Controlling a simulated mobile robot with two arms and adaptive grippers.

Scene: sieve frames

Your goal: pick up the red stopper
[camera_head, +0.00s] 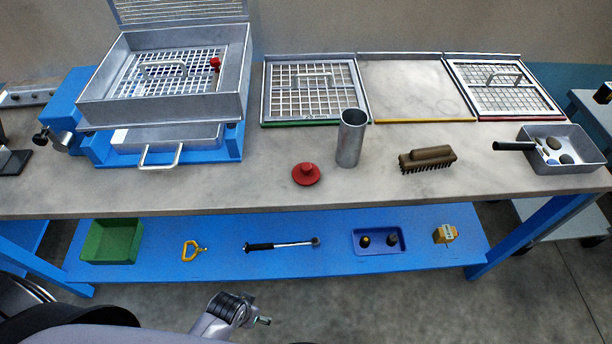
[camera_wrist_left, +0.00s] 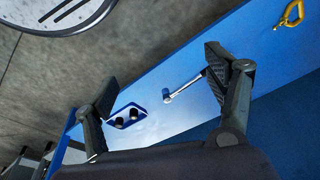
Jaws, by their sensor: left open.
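The red stopper (camera_head: 306,175), a round disc with a raised knob, sits on the grey bench top near its front edge, left of an upright metal cylinder (camera_head: 351,138). My left gripper (camera_head: 256,318) is low at the bottom of the head view, in front of the bench and well apart from the stopper. In the left wrist view its two fingers (camera_wrist_left: 160,80) are spread with nothing between them. The stopper does not show in the left wrist view. My right gripper is in neither view.
A brush (camera_head: 427,159) lies right of the cylinder. A metal sieve box (camera_head: 168,105) on a blue base, holding a small red piece (camera_head: 215,64), stands at the left. The blue lower shelf (camera_head: 340,264) carries a hammer-like tool (camera_head: 282,245) and a blue tray (camera_head: 380,252).

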